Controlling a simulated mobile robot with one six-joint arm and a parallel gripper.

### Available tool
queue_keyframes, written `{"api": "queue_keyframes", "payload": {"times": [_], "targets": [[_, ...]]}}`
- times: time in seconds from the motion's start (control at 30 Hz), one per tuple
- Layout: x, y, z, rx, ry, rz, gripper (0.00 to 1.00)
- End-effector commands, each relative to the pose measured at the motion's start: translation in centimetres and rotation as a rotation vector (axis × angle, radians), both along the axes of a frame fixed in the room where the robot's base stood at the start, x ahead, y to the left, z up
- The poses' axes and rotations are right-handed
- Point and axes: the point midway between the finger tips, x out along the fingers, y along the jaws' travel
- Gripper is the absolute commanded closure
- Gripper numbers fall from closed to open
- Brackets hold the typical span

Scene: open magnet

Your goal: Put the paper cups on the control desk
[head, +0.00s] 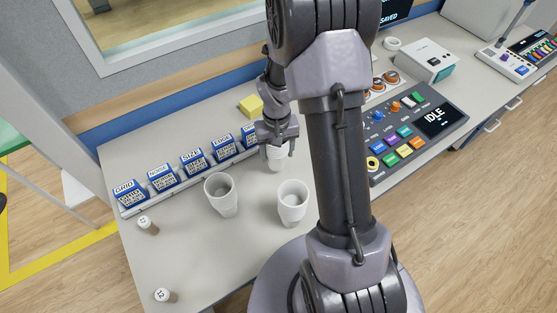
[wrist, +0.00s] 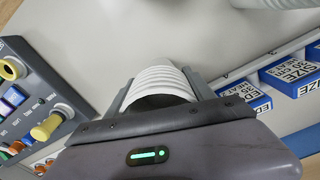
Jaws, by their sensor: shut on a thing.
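The control desk (head: 180,255) is a pale grey top that fills the middle of the head view. Two white paper cups stand upright on it, one at the left (head: 221,196) and one at the right (head: 292,203). My gripper (head: 277,150) is above the desk behind them, shut on a third white cup (head: 276,163). In the wrist view this held cup (wrist: 162,80) shows ribbed sides between the fingers. I cannot tell whether its base touches the desk. Part of another white cup (wrist: 272,3) shows at the top edge of the wrist view.
A row of blue labelled blocks (head: 193,160) stands behind the cups on a rail. A button console with a screen (head: 415,130) is at the right. A yellow block (head: 251,105) lies at the back.

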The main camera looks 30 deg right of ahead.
Motion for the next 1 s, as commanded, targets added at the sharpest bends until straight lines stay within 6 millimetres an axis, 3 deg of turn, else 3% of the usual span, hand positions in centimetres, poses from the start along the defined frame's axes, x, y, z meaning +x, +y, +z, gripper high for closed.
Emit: {"api": "queue_keyframes", "payload": {"times": [0.13,0.3,0.63,0.67,0.73,0.77,1.0], "targets": [[-0.2,-0.7,-0.9,0.000,0.001,0.001,0.78],[-0.2,-0.7,-3.9,0.001,0.002,0.001,0.78],[-0.2,-0.7,-4.0,0.000,0.000,0.001,0.78],[-0.2,-0.7,-4.0,0.000,0.000,0.001,0.34],[-0.2,-0.7,-3.9,0.000,0.000,0.001,0.20],[-0.2,-0.7,-3.9,0.000,0.000,0.001,0.16],[-0.2,-0.7,-3.9,0.000,0.000,0.001,0.16]]}}
